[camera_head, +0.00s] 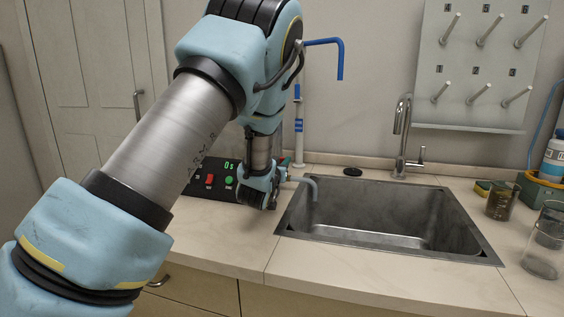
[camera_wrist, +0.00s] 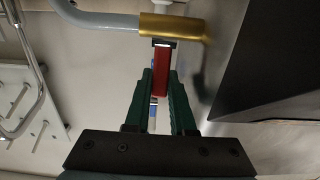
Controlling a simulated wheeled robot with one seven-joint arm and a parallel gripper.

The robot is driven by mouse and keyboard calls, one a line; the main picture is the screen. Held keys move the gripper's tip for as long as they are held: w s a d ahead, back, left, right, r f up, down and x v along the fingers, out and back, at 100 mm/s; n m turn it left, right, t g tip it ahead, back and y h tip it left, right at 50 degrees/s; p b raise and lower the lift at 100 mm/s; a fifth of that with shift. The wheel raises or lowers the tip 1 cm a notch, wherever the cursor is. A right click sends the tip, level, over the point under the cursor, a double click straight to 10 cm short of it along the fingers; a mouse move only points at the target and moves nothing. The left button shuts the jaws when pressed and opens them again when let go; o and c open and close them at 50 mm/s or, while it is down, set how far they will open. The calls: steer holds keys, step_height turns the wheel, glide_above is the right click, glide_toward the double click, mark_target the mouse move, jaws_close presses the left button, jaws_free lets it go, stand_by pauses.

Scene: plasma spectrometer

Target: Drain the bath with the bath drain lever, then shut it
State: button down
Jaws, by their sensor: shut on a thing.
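In the wrist view, my gripper (camera_wrist: 160,88) has its two green fingers shut on a red drain lever (camera_wrist: 161,68). The lever joins a brass valve body (camera_wrist: 172,27), from which a grey pipe (camera_wrist: 95,19) runs off to the left. In the head view, my gripper (camera_head: 268,196) is low at the left edge of the sink, beside the grey curved spout (camera_head: 310,184) that reaches over the basin. My gripper and arm hide most of the lever and valve there. No flow of liquid can be made out at the spout.
A black control panel (camera_head: 204,186) with a green "0s" display stands left of my gripper, partly behind my arm. The steel sink (camera_head: 400,212) with its tap (camera_head: 402,130) lies to the right. Glass beakers (camera_head: 545,243) stand at the far right. The front counter is clear.

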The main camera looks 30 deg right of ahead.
steer(key=shift+w+d+r+g+y+p, duration=0.15)
steer(key=shift+w+r+g+y+p, duration=0.2)
steer(key=shift+p, duration=0.45)
steer(key=shift+d+f+g+y+p, duration=0.2)
steer(key=shift+f+g+y+p, duration=0.1)
steer(key=shift+g+y+p, duration=0.3)
steer(key=c, duration=1)
jaws_free()
steer(key=shift+c, duration=0.2)
steer(key=shift+a, duration=0.1)
steer(key=b+v, duration=0.3)
steer(key=v, duration=0.7)
steer(key=shift+s+a, duration=0.15)
steer(key=shift+s, duration=0.1)
